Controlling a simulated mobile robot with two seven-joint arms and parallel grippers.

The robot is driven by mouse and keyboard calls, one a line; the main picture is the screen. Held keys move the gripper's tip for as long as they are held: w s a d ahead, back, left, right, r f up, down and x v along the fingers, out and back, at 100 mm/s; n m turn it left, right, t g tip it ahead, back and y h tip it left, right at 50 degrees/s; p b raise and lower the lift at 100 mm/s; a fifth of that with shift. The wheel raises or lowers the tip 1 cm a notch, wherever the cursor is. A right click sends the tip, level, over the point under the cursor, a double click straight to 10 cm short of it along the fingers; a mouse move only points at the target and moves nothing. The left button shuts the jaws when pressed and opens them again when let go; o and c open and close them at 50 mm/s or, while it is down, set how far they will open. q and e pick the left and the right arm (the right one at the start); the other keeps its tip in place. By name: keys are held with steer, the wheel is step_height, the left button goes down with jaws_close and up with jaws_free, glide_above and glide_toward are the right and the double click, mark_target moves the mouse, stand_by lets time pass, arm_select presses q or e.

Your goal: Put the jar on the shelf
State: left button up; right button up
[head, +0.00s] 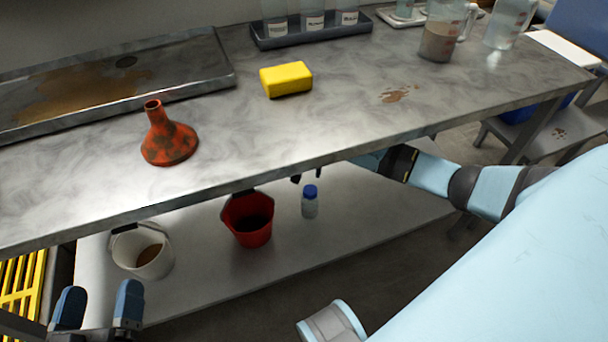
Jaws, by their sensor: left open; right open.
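A small clear jar (310,208) with a blue cap appears to stand upright on the white lower shelf (340,243) under the steel table, right of a red bucket. My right arm reaches in under the table's front edge from the right. The dark fingertips of my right gripper (307,176) show just above the jar's cap, apart from each other with nothing between them. The table edge hides the rest of that gripper. My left gripper (97,306) is open and empty at the bottom left, in front of the shelf.
The red bucket (249,228) and a white bucket (143,255) with brown contents stand on the shelf. The steel tabletop (270,135) holds an orange funnel (168,140), a yellow sponge (286,79), a stained tray (200,78), a bottle rack and jugs. The shelf's right part is clear.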

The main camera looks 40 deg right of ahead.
arm_select(q)
steer(key=shift+r, duration=0.45)
arm_select(e)
steer(key=shift+r, duration=0.65)
